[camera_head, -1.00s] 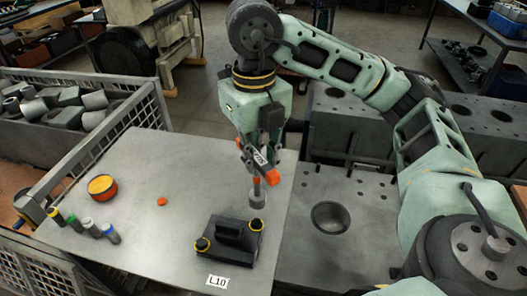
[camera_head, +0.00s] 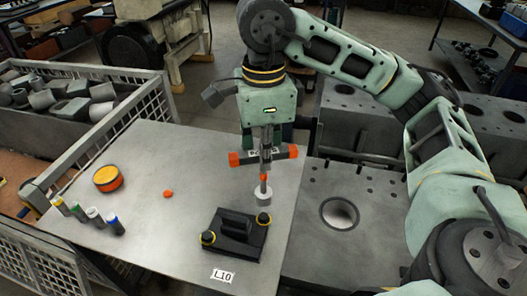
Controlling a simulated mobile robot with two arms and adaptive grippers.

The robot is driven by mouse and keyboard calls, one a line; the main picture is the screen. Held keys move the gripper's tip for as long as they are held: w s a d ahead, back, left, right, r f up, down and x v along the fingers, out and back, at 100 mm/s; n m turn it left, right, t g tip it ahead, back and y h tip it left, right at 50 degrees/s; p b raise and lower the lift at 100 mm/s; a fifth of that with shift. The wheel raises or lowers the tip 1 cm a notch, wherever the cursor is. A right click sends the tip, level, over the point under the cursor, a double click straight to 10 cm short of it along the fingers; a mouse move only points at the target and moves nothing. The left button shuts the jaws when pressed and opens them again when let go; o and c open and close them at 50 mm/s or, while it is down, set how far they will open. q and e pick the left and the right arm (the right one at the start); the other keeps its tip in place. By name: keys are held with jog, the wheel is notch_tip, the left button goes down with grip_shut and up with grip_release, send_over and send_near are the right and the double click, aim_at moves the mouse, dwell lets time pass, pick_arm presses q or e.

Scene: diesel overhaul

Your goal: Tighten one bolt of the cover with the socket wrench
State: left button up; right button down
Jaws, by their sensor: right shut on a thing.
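The black cover (camera_head: 236,238) with a raised handle lies on the grey table. My right gripper (camera_head: 266,146) is shut on the socket wrench (camera_head: 264,180), a T-shaped tool with orange handle ends and a pale socket at the bottom. The wrench hangs about upright, its socket just above the right bolt in the picture, with a small visible gap. My left gripper is not in view.
A label L10 (camera_head: 222,275) lies in front of the cover. An orange-and-yellow round tin (camera_head: 108,178), a small orange disc (camera_head: 168,194) and several capped markers (camera_head: 95,215) are on the left of the table (camera_head: 150,245). A wire-mesh bin (camera_head: 100,150) stands beyond. The table's middle is clear.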

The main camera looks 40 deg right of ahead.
jog(key=n, duration=0.3)
jog(key=shift+f+n, duration=0.2)
jog(key=shift+n, duration=0.2)
jog(key=n, duration=0.3)
jog(key=shift+f+n+p, duration=0.2)
jog(key=shift+n+p, duration=0.15)
jog(key=shift+n, duration=0.05)
jog(key=n+b, duration=0.2)
jog(key=f+n+b, duration=0.1)
jog(key=n, duration=0.1)
jog(key=shift+f+b, duration=0.15)
jog(key=shift+b, duration=0.2)
jog(key=shift+n, duration=0.6)
jog(key=n, duration=0.6)
jog(key=shift+f, duration=0.3)
notch_tip(320, 180, down, 3)
jog(key=b, duration=0.3)
jog(key=shift+f, duration=0.1)
